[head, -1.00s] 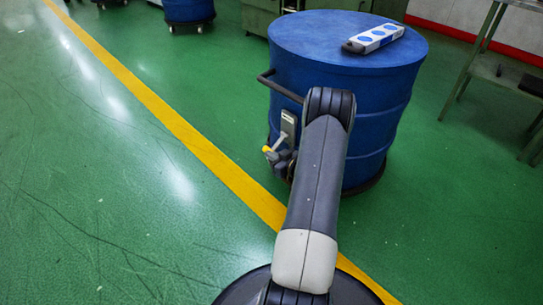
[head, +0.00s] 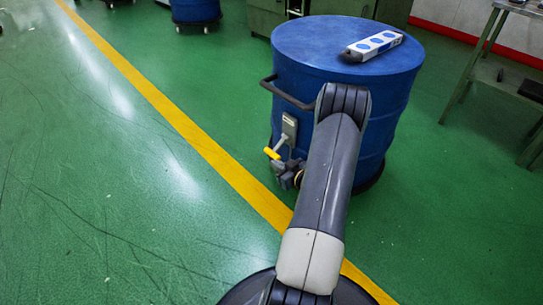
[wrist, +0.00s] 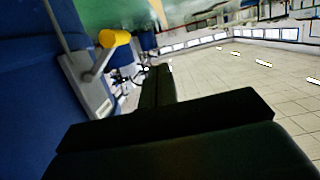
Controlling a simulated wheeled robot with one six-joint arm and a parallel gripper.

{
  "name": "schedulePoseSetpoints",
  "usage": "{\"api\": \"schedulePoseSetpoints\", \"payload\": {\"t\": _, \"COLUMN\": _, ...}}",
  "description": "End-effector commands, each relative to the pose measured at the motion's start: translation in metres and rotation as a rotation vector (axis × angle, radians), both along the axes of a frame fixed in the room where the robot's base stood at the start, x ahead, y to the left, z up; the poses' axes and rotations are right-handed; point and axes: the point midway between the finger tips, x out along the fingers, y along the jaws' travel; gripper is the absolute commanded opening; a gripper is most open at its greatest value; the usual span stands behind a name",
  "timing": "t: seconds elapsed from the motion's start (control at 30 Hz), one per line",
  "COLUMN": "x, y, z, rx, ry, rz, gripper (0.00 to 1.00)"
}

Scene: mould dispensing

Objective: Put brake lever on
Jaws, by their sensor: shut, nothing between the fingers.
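The brake lever is a grey metal arm with a yellow tip (head: 272,153). It is on a grey plate (head: 289,129) on the near left side of a blue drum (head: 345,85), and slants down to the left in the head view. In the wrist view the yellow tip (wrist: 116,38) and plate (wrist: 97,92) are at the upper left. My gripper (wrist: 158,78) is shut and empty, to the right of the lever in that view, with a visible gap in the picture. Its depth from the lever is hard to judge. My arm hides part of the drum in the head view.
A dark push handle (head: 287,95) juts from the drum's left side. A white and blue box (head: 374,45) lies on the drum's lid. A metal table (head: 485,60) stands at right. Green floor is open to the left, crossed by a yellow line (head: 185,125).

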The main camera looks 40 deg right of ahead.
Motion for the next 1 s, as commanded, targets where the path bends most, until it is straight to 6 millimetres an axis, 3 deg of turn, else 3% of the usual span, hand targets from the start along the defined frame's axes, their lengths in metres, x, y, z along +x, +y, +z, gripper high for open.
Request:
{"api": "schedulePoseSetpoints", "payload": {"t": 0.2, "x": -0.024, "y": 0.003, "z": 0.005, "rx": 0.001, "ry": 0.0, "rz": -0.001, "gripper": 0.0}}
{"api": "schedulePoseSetpoints", "payload": {"t": 0.63, "x": -0.026, "y": 0.004, "z": 0.004, "rx": 0.0, "ry": -0.001, "rz": 0.001, "gripper": 0.0}}
{"api": "schedulePoseSetpoints", "payload": {"t": 0.77, "x": -0.019, "y": 0.003, "z": 0.002, "rx": -0.002, "ry": -0.001, "rz": 0.003, "gripper": 0.0}}
{"api": "schedulePoseSetpoints", "payload": {"t": 1.0, "x": 0.018, "y": -0.002, "z": -0.006, "rx": -0.003, "ry": -0.002, "rz": 0.005, "gripper": 0.0}}
